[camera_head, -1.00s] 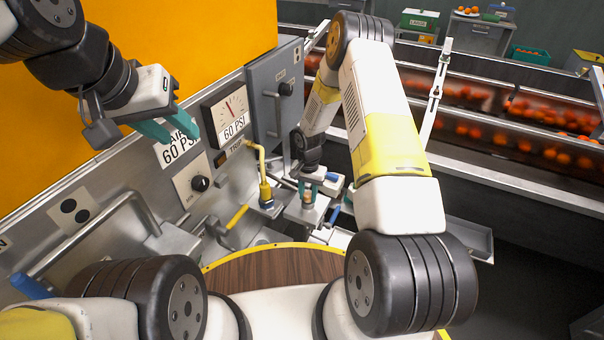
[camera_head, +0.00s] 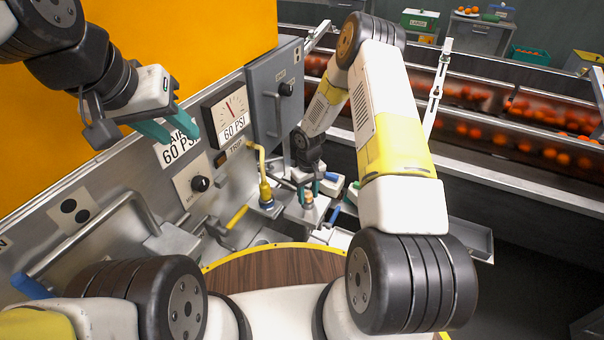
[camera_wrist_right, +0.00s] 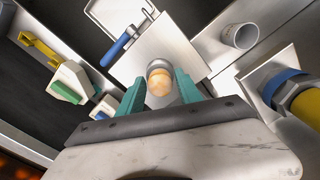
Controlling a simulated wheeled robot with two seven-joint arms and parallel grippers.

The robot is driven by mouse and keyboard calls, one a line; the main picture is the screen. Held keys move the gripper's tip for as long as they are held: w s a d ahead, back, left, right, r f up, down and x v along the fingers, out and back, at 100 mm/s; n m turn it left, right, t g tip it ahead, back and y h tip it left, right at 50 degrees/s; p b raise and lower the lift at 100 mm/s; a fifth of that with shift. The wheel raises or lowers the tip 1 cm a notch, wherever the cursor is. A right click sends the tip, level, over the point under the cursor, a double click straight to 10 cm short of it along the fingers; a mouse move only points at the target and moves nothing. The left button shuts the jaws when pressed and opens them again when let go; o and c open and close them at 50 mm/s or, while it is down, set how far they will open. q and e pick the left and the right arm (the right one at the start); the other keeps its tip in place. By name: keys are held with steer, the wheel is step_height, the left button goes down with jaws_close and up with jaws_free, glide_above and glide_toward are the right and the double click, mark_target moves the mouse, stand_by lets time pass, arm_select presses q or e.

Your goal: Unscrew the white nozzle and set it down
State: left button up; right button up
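My right gripper (camera_head: 308,188) is low over a metal block at the panel's foot, fingers apart. Just below its fingertips is a small upright fitting with a tan rounded top (camera_head: 308,198). In the right wrist view this fitting (camera_wrist_right: 160,82) sits in a grey collar between the spread teal fingers (camera_wrist_right: 160,92), and it looks clear of their tips. A whitish hollow cylinder (camera_wrist_right: 243,37) stands at upper right in that view. I cannot tell for sure which piece is the white nozzle. My left gripper (camera_head: 182,125) is open and empty before the panel.
A yellow hose with a blue collar (camera_head: 265,190) stands just left of the fitting. A pressure gauge (camera_head: 228,112) is on the panel. A round wooden top (camera_head: 275,268) is in front.

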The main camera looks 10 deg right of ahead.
steer(key=m, duration=0.7)
steer(key=shift+a, duration=0.1)
steer(key=m, duration=0.5)
steer(key=c, duration=0.7)
steer(key=n, duration=0.6)
steer(key=shift+n, duration=0.4)
steer(key=shift+c, duration=0.2)
steer(key=n, duration=0.5)
steer(key=o, duration=0.7)
steer(key=shift+o, duration=0.2)
